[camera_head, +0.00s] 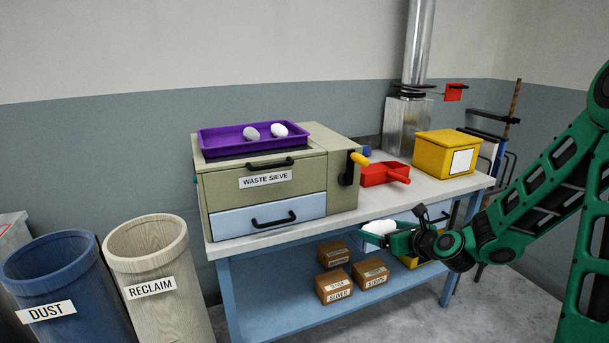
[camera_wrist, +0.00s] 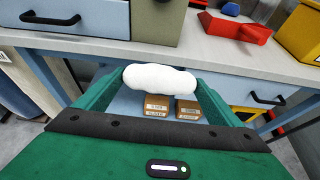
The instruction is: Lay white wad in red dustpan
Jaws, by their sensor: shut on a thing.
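My gripper (camera_head: 384,236) is shut on a white wad (camera_head: 379,227), held in front of the bench's front edge, below and in front of the red dustpan. The wad also shows between the fingers in the wrist view (camera_wrist: 160,78). The red dustpan (camera_head: 382,175) lies on the bench top, right of the waste sieve, its handle pointing right. It also shows at the top right of the wrist view (camera_wrist: 235,28). From what I see of its inside, I cannot tell if anything lies in it.
The waste sieve (camera_head: 262,180) carries a purple tray (camera_head: 225,146) with two wads, one greyish, one white. A yellow box (camera_head: 447,153) stands right of the dustpan. A yellow-handled crank (camera_head: 359,159) juts toward the dustpan. Boxes (camera_head: 333,286) sit on the lower shelf. Bench top (camera_wrist: 190,50) before the dustpan is clear.

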